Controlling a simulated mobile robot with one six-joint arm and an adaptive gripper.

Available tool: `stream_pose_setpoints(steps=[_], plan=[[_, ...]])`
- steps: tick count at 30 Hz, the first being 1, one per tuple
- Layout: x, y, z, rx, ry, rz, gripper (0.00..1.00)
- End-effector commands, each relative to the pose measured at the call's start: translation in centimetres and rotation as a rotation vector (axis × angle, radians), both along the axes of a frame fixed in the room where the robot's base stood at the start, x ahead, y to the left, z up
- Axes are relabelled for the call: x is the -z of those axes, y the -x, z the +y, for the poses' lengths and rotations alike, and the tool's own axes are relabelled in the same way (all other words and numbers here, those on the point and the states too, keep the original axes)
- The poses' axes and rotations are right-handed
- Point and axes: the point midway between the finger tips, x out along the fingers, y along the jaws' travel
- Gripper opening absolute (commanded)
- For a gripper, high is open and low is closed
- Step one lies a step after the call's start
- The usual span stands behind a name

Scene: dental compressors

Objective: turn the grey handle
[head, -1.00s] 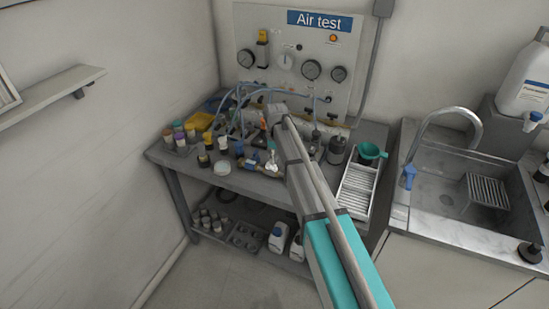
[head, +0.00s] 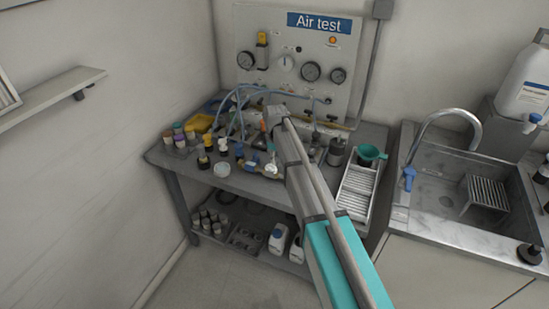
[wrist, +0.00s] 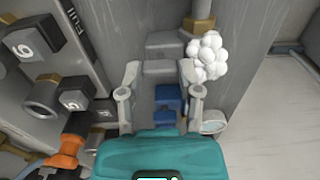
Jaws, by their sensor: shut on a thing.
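In the wrist view, my gripper (wrist: 160,72) has its two grey fingers closed in on a short grey bar, the grey handle (wrist: 160,67), which spans between the fingertips. Another grey block lies just beyond it, beside a brass fitting (wrist: 200,25). A blue part (wrist: 167,102) shows lower down between the fingers. A cluster of white foam-like balls (wrist: 207,55) sits just right of the right fingertip. In the head view my arm reaches to the bench below the gauge panel (head: 300,60); it hides the handle, and the fingers cannot be made out.
Grey numbered blocks (wrist: 32,38) and an orange connector (wrist: 68,150) stand close to the left of my gripper. Bottles, hoses and a yellow tray (head: 199,122) crowd the bench. A green funnel (head: 370,152) and white rack (head: 356,192) lie right, before the sink (head: 440,200).

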Motion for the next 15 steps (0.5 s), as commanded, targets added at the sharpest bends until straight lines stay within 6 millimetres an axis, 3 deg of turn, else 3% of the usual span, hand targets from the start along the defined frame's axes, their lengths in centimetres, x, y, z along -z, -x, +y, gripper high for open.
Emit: stream_pose_setpoints(steps=[15], plan=[[0.01,-0.2,-0.17,0.319,0.0,-0.004,0.0]])
